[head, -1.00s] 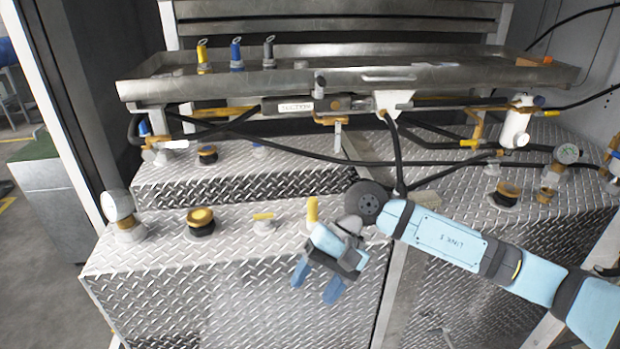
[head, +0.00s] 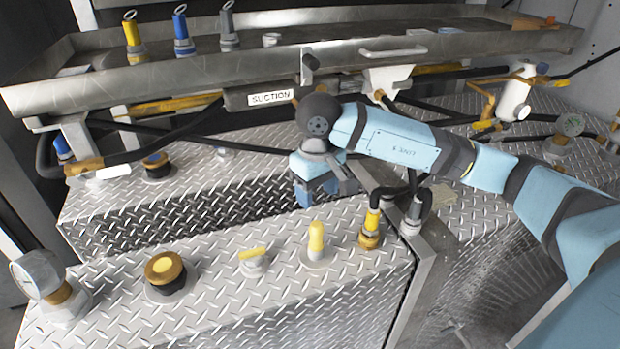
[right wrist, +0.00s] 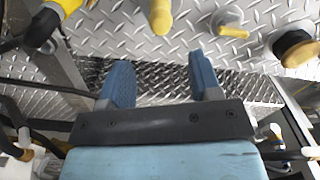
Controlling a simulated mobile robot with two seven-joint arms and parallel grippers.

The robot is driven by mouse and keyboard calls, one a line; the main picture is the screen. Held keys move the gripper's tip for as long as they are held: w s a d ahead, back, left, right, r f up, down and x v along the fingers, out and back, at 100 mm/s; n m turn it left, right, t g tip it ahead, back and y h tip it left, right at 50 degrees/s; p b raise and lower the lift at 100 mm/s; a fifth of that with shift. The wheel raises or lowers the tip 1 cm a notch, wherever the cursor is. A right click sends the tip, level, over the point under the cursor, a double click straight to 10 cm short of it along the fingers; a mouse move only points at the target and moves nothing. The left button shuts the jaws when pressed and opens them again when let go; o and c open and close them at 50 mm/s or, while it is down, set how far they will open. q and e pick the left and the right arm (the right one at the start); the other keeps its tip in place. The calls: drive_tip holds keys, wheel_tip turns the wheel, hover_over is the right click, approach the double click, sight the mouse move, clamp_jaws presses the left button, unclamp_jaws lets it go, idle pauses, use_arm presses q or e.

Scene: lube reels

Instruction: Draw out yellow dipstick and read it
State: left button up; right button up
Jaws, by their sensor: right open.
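The yellow dipstick (head: 132,42) appears to be the yellow ring-topped piece upright at the left of the metal tray, beside similar blue (head: 183,35) and grey (head: 228,30) ones. My right gripper (head: 322,190) is right of and below it, well apart, near the gap between the two tank tops. In the right wrist view its fingers (right wrist: 161,82) are spread with nothing between them. The dipstick cannot be made out in that view. My left gripper is not in view.
The metal tray (head: 200,72) spans the back. A "SUCTION" label (head: 270,97) and black hoses lie below it. On the front tank top (head: 205,275) stand a gauge (head: 40,275), a yellow-topped cap (head: 164,270), a yellow valve (head: 253,258) and a yellow post (head: 316,240).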

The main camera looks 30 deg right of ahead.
sight(317, 234)
wheel_tip(317, 234, down, 13)
drive_tip(key=shift+r, duration=0.2)
idle(0.3)
